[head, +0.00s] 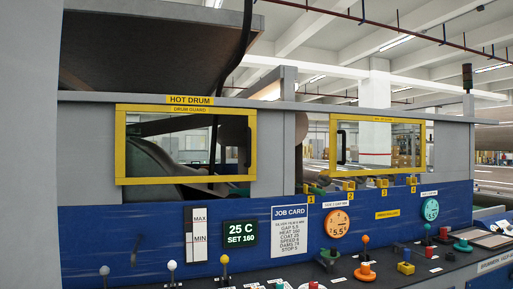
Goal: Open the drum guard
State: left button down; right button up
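The drum guard (186,181) is a yellow-framed clear panel on the left of the machine in the head view. The label "DRUM GUARD" is on its top bar, under a "HOT DRUM" sign (190,100). Its frame sits square in the grey machine front and looks closed. A dark upright handle (249,139) shows near its right edge. A grey curved drum-like shape (155,163) shows through the panel. Neither of my grippers is in view.
A second yellow-framed guard (377,171) with a black handle (341,147) is to the right. Below are a blue panel with a "25 C SET 160" display (241,234), a job card (289,231), dials, and a console with several knobs and levers. A black cable hangs above.

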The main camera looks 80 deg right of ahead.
aim_at(121, 110)
jog(key=z, duration=0.1)
jog(key=k, duration=1.3)
jog(key=z, duration=1.4)
jog(key=i, duration=1.05)
jog(key=z, duration=0.05)
